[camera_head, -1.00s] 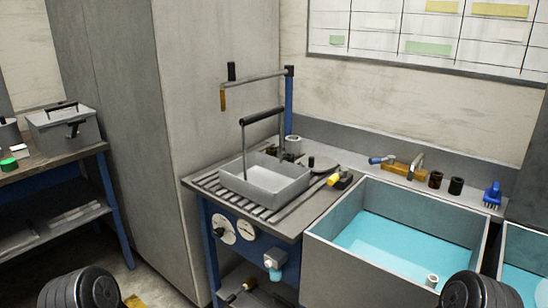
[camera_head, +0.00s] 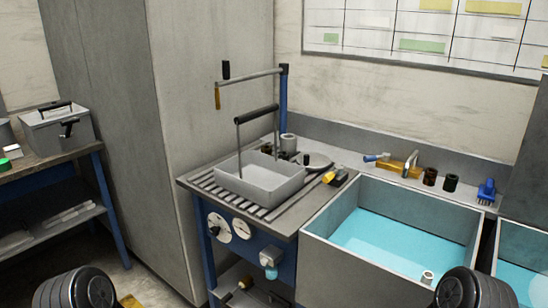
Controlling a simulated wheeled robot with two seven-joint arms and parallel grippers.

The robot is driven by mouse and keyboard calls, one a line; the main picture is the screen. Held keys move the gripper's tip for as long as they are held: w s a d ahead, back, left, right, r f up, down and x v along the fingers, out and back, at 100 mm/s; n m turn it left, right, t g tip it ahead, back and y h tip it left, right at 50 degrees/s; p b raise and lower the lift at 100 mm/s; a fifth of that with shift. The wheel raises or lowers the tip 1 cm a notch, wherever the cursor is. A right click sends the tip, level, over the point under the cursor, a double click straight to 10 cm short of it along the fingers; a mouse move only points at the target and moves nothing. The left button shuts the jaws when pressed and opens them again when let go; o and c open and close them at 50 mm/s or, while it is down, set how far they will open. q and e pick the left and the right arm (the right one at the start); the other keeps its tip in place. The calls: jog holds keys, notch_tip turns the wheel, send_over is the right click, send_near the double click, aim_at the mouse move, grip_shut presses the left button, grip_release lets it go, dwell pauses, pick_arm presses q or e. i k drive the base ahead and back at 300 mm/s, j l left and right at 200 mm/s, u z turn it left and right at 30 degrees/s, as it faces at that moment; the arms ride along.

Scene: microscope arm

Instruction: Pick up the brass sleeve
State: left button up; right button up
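I cannot tell for sure which thing is the brass sleeve. A short dark brown cylinder (camera_head: 430,176) stands upright on the ledge behind the sink, with a black cylinder (camera_head: 451,183) to its right. A small pale ring-like cylinder (camera_head: 427,278) is at the sink's front right corner. A grey cylinder (camera_head: 288,142) stands behind the basket. Neither gripper is in view; only dark round parts of my arms show at the bottom left and bottom right.
A grey basket (camera_head: 262,185) with a raised handle sits on the slatted drainer (camera_head: 222,193). A sink (camera_head: 330,250) holds blue water. A blue post carries a swing arm (camera_head: 250,78) above the basket. A bench with a grey box (camera_head: 58,128) stands left.

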aim_at(266, 150)
jog(key=j+z, duration=0.15)
jog(key=z, duration=0.7)
jog(key=j+z, duration=0.3)
jog(key=j, duration=0.2)
jog(key=k+j+z, duration=0.1)
jog(key=j+z, duration=0.25)
jog(key=k+j+z, duration=0.15)
jog(key=j+z, duration=0.15)
jog(key=j, duration=0.3)
jog(key=k+j, duration=0.1)
jog(key=j, duration=0.2)
jog(key=k+j, duration=0.1)
jog(key=j, duration=0.2)
jog(key=k+j, duration=0.15)
jog(key=j, duration=0.15)
